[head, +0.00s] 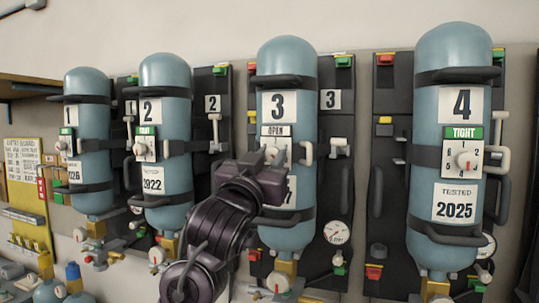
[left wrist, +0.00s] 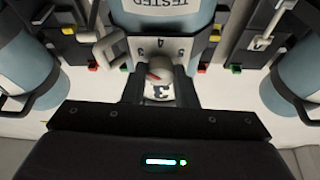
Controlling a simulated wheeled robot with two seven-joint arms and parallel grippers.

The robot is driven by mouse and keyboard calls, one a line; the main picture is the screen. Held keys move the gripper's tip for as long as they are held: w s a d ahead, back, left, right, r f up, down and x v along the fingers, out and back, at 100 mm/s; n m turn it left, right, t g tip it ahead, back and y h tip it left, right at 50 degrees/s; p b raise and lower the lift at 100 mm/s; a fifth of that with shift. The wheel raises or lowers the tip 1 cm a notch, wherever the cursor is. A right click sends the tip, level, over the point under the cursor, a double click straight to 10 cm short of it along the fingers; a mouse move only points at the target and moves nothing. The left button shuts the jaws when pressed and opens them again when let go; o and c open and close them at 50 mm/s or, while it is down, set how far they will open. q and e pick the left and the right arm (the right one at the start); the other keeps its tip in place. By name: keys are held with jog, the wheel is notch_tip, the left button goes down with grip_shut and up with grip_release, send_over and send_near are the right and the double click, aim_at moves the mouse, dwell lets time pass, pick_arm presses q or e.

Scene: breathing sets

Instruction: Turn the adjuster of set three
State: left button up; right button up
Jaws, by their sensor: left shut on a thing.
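In the head view the gripper hides most of the dial and part of the lower label. In the left wrist view the pale adjuster knob (left wrist: 160,72), with a red mark, sits between the two dark fingers, and my left gripper (left wrist: 160,88) is shut on it. My right gripper is not in view.
Cylinder two (head: 165,85) stands to the left and cylinder four (head: 462,105), whose plate reads "TIGHT", to the right. Dark straps and side handles stick out nearby. A pressure gauge (head: 337,231) hangs right of cylinder three. A yellow board (head: 28,185) is at far left.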

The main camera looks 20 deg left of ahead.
pick_arm(q)
jog(key=m+h+p, duration=0.1)
jog(key=m, duration=0.1)
jog(key=m+h+p, duration=0.1)
jog(key=m, duration=0.2)
jog(key=m+g+h+p, duration=0.1)
jog(key=m+p, duration=0.1)
jog(key=shift+a+r+m+h, duration=0.2)
jog(key=shift+r+m+h, duration=0.1)
jog(key=shift+m, duration=0.1)
jog(key=shift+f+m+g+h+p, duration=0.1)
jog(key=shift+m+g+h+p, duration=0.45)
jog(key=shift+m, duration=0.7)
jog(key=shift+f+m+g+h+p, duration=0.1)
jog(key=shift+m+g+h+p, duration=0.4)
jog(key=shift+m, duration=0.75)
jog(key=o, duration=1)
jog(key=shift+s+a, duration=0.1)
jog(key=b+v, duration=0.2)
jog(key=v, duration=0.5)
jog(key=shift+s+b, duration=0.3)
jog(key=shift+b, duration=0.1)
jog(key=shift+f, duration=0.2)
